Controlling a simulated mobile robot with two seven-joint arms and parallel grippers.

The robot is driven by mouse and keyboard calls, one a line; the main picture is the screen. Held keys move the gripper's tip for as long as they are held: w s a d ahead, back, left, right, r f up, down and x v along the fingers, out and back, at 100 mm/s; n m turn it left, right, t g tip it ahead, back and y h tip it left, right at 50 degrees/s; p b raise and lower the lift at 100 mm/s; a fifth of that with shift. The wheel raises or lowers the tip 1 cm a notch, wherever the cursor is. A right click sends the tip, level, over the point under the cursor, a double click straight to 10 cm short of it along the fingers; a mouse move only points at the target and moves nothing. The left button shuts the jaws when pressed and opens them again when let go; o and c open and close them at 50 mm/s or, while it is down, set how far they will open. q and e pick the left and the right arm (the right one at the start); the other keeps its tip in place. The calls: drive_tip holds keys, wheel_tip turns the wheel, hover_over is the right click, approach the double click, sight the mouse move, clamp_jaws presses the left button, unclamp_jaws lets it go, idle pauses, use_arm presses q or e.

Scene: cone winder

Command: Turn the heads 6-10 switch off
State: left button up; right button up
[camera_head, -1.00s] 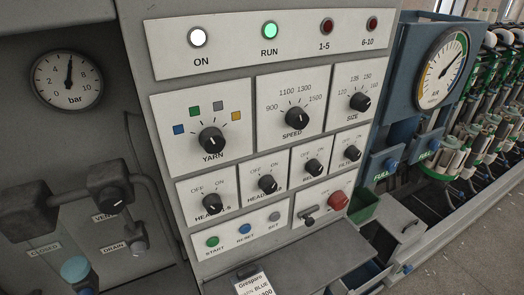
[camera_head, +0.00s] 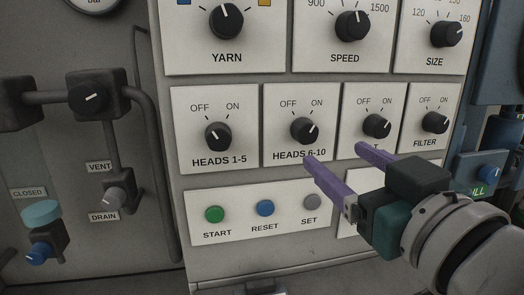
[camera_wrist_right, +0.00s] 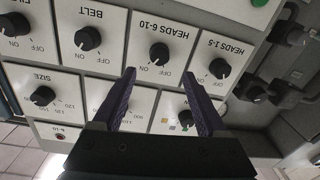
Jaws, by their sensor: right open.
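The heads 6-10 switch (camera_head: 304,131) is a black rotary knob on a white plate marked OFF and ON. Its white mark points up and right, toward ON. In the right wrist view the switch (camera_wrist_right: 159,53) appears upside down, just beyond the gap between the fingertips. My right gripper (camera_head: 335,154) is open and empty, its purple fingers standing in front of the panel, below and right of the knob. One fingertip overlaps the lower edge of the heads 6-10 plate; the other covers part of the belt label. I see no contact with the knob. My left gripper is not in view.
The heads 1-5 knob (camera_head: 218,136) is close on the left; the belt knob (camera_head: 376,126) and filter knob (camera_head: 436,122) are on the right. START (camera_head: 214,214), RESET (camera_head: 265,208) and SET (camera_head: 309,201) buttons lie below. Yarn, speed and size knobs are above.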

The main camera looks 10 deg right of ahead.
sight(309, 135)
drive_tip(key=w, duration=0.9)
drive_tip(key=shift+a+r+p, duration=0.1)
drive_tip(key=shift+a+p, duration=0.25)
clamp_jaws()
